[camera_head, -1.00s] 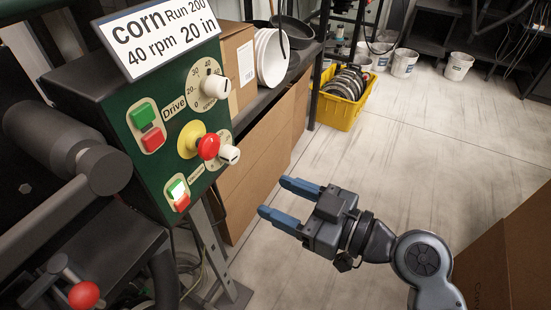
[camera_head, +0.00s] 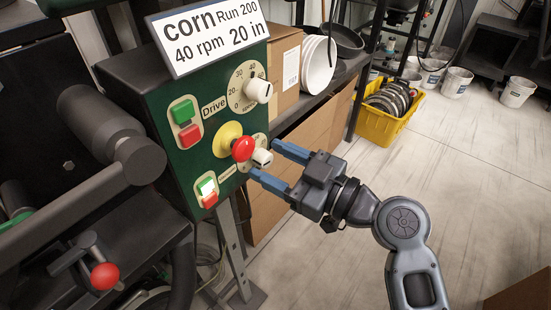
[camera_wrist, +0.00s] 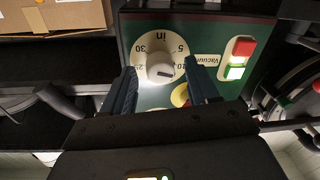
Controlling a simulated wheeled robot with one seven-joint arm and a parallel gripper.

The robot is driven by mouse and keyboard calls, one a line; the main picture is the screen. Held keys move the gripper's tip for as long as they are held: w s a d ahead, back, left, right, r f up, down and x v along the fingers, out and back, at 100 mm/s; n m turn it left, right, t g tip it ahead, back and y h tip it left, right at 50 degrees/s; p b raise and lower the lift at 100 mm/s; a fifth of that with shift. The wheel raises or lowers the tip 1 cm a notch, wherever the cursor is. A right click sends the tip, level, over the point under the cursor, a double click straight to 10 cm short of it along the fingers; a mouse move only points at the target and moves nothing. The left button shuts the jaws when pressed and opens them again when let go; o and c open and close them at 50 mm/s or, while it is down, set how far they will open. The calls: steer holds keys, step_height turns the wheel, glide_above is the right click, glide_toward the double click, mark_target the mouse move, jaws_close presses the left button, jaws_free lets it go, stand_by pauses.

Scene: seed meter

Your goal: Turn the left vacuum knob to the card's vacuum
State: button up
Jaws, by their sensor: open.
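The vacuum knob (camera_head: 263,158) is a white knob low on the right of the green control panel (camera_head: 152,98). In the wrist view the knob (camera_wrist: 160,66) sits on a pale dial (camera_wrist: 148,41) with numbers around it and "in" at one edge. A short dark mark shows on its face; its exact reading is unclear. The card (camera_head: 207,33) reads "corn Run 200, 40 rpm 20 in". My gripper (camera_head: 264,160) is open, its blue fingers on either side of the knob with gaps visible; whether the tips reach its depth is unclear.
A red stop button (camera_head: 242,149) on a yellow base is close left of the fingers. The drive knob (camera_head: 259,90) is above. Green and red push buttons (camera_head: 187,122) are farther left. Cardboard boxes (camera_head: 287,62) stand behind the panel. A yellow crate (camera_head: 374,125) is on open floor.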

steer(key=c, duration=1)
steer(key=m+b, duration=0.1)
steer(key=m, duration=0.2)
steer(key=shift+f+m+b, duration=0.1)
steer(key=shift+m+b, duration=0.2)
steer(key=shift+m, duration=0.1)
steer(key=m, duration=0.5)
steer(key=shift+w+m+t, duration=0.1)
steer(key=shift+m+t, duration=0.3)
steer(key=m+p, duration=0.1)
steer(key=m, duration=0.4)
steer(key=shift+m+t+p, duration=0.3)
steer(key=shift+m+t, duration=0.1)
steer(key=m+p, duration=0.2)
steer(key=m, duration=0.3)
steer(key=shift+f, duration=0.1)
steer(key=shift+m, duration=0.3)
